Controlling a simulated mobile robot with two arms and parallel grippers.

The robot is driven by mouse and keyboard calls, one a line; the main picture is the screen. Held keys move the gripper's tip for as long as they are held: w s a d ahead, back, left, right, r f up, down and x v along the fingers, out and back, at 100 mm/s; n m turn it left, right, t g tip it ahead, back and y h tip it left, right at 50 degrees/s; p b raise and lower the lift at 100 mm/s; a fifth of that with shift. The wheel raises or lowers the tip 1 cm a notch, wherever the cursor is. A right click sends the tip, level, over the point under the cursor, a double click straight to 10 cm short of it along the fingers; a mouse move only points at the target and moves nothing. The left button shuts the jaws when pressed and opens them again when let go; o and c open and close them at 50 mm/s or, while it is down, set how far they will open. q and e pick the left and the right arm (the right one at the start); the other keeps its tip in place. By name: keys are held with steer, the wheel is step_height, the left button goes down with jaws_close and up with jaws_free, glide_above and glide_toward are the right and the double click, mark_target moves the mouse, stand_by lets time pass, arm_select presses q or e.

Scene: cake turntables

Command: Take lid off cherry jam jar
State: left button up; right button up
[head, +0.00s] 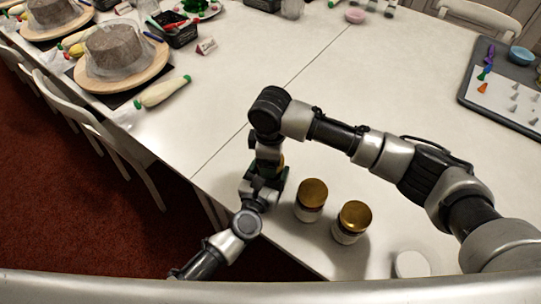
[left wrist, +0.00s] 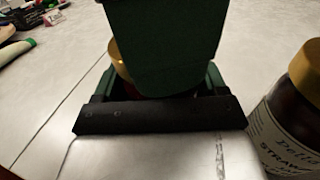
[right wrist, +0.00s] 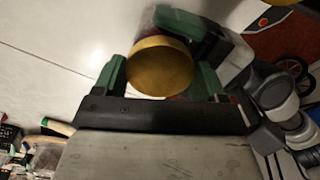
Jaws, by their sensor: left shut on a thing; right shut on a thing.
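A jar with a gold lid stands or is held between my two grippers near the front table edge. In the head view the arms hide most of it. My left gripper (left wrist: 165,75) is shut on the jar's body, and its green finger covers the label, so I cannot read the flavour. A bit of the gold lid (left wrist: 118,62) shows behind that finger. In the right wrist view the round lid (right wrist: 160,72) sits between the green fingers of my right gripper (right wrist: 160,85), which is shut on it from above. I cannot tell whether the lid is apart from the jar.
Two gold-lidded jars (head: 311,200) (head: 351,222) stand close to the right; one shows a strawberry label (left wrist: 285,145) in the left wrist view. A white round object (head: 411,264) is further right. Cakes on turntables (head: 120,75) are far left. A grey tray (head: 470,92) lies far right.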

steer(key=shift+r, duration=0.15)
steer(key=shift+r, duration=1)
steer(key=shift+r, duration=1.95)
arm_select(q)
steer(key=o, duration=1.8)
steer(key=shift+c, duration=0.2)
